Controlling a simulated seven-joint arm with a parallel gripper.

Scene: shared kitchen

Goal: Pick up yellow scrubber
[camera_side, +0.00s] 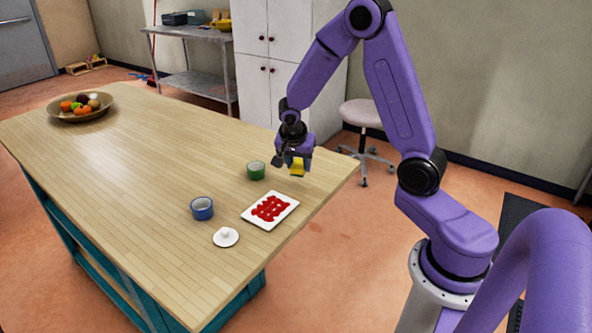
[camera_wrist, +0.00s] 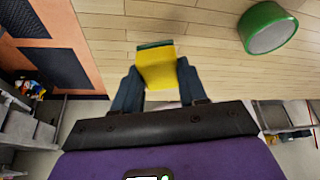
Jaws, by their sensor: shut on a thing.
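The yellow scrubber (camera_side: 298,165) is between the fingers of my gripper (camera_side: 297,163) near the right end of the wooden table. In the wrist view the yellow scrubber (camera_wrist: 158,68) shows a green layer along its far edge. My gripper (camera_wrist: 157,88) is shut on it, with one dark finger on each side. The scrubber appears held above the table, though the exact height is hard to tell.
On the table (camera_side: 130,150), a green cup-like item (camera_side: 256,170) stands just left of my gripper. A white tray with red pieces (camera_side: 270,210), a blue item (camera_side: 202,208) and a white lid (camera_side: 226,237) lie nearer. A fruit bowl (camera_side: 78,116) sits far left.

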